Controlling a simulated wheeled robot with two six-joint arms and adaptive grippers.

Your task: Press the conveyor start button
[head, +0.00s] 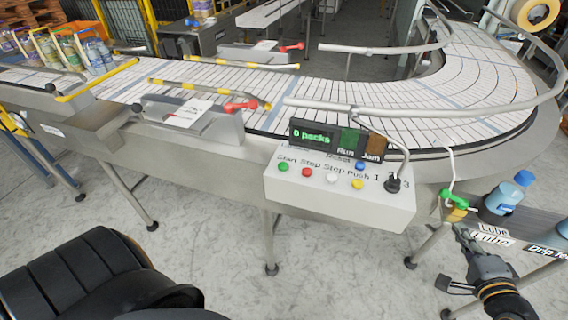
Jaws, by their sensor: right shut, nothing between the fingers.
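The control box (340,205) is fixed to the near side of the conveyor. Its green Start button (283,167) is at the left end of the button row. A red button (307,172), a white button (331,178) and a yellow button (357,185) follow to the right, with a blue button (360,165) above. The display (312,133) reads "0 packs". My right gripper (462,236) is at the lower right, shut and empty, apart from the box and well right of the Start button. My left gripper does not show.
The conveyor (225,82) curves away at the right, with bottles (97,55) at the far left. A stand with a "Lube" label (490,235) and a blue-capped bottle (505,195) is by my right gripper. Guide rails (420,112) rise behind the box.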

